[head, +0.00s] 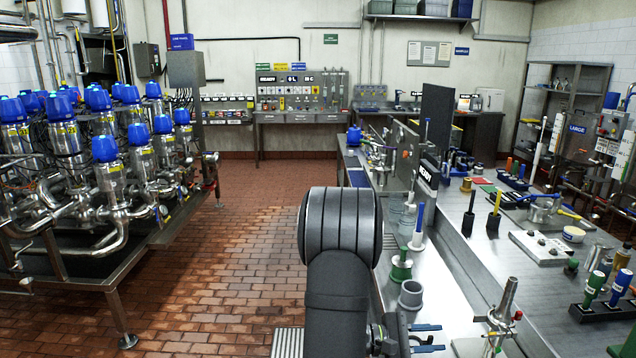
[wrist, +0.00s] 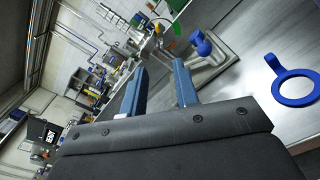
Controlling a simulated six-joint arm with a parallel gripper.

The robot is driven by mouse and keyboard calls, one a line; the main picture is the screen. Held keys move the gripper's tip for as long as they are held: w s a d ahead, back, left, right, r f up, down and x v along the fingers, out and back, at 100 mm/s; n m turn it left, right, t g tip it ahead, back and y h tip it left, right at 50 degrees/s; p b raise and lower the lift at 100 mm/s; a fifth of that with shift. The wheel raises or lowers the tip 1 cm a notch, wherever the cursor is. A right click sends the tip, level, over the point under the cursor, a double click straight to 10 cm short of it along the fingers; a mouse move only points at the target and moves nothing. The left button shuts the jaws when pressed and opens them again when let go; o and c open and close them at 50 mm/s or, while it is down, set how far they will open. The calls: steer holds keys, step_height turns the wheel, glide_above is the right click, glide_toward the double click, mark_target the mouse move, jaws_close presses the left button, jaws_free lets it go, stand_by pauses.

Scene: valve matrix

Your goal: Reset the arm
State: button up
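My gripper (head: 441,338) shows low in the head view, at the end of my dark arm, over the right-hand steel bench. Its two blue fingers point right. In the wrist view my gripper (wrist: 160,68) has its blue fingers standing apart, with only background between them, so it is open and empty. A steel fitting with a blue knob (wrist: 201,45) shows beyond the right finger; I cannot tell the gap between them. My arm's bulky dark joint hides part of the floor and bench edge in the head view.
A steel fitting (head: 503,315) stands right of my gripper. A grey cup (head: 410,295) and a green-based brush (head: 401,265) stand behind it. A blue ring tool (wrist: 297,88) lies on the bench. Blue-topped valves (head: 105,150) fill the left rack; the tiled floor (head: 230,260) between is clear.

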glide_toward(484, 335)
steer(key=d, duration=0.9)
steer(key=shift+s+r, duration=0.1)
steer(key=shift+s, duration=0.05)
steer(key=shift+d, duration=0.3)
steer(key=shift+a+m, duration=0.1)
steer(key=shift+m, duration=0.5)
steer(key=m, duration=0.4)
steer(key=shift+m, duration=0.4)
steer(key=a, duration=0.7)
steer(key=shift+a, duration=0.3)
steer(key=a+n, duration=0.6)
steer(key=a, duration=0.4)
steer(key=d, duration=1.6)
steer(key=shift+d, duration=0.35)
